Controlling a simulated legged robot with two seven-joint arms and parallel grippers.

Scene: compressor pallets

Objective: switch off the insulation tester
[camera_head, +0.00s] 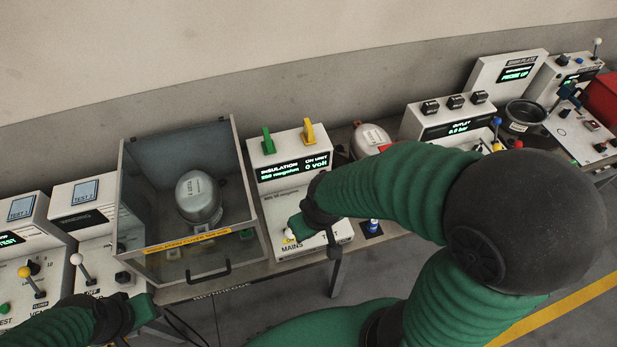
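The insulation tester (285,160) is a white unit on the bench with a lit display reading "INSULATION" and "ON UNIT 0 volt". Its lower panel has a small white switch (289,235) above the word MAINS, with TEST marked to the right. My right gripper (299,228) is at the MAINS switch, its green fingers close against the switch's right side. I cannot tell whether they touch it, and my arm hides part of the panel. My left gripper (146,308) is at the lower left, below the clear enclosure and away from the tester; its opening is not clear.
A clear enclosure (135,190) holding a grey compressor (198,197) stands left of the tester. Green and yellow clips (308,132) stand on top of the tester. Further left are lever panels; to the right are an outlet unit (450,120) and a dark pot (525,115).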

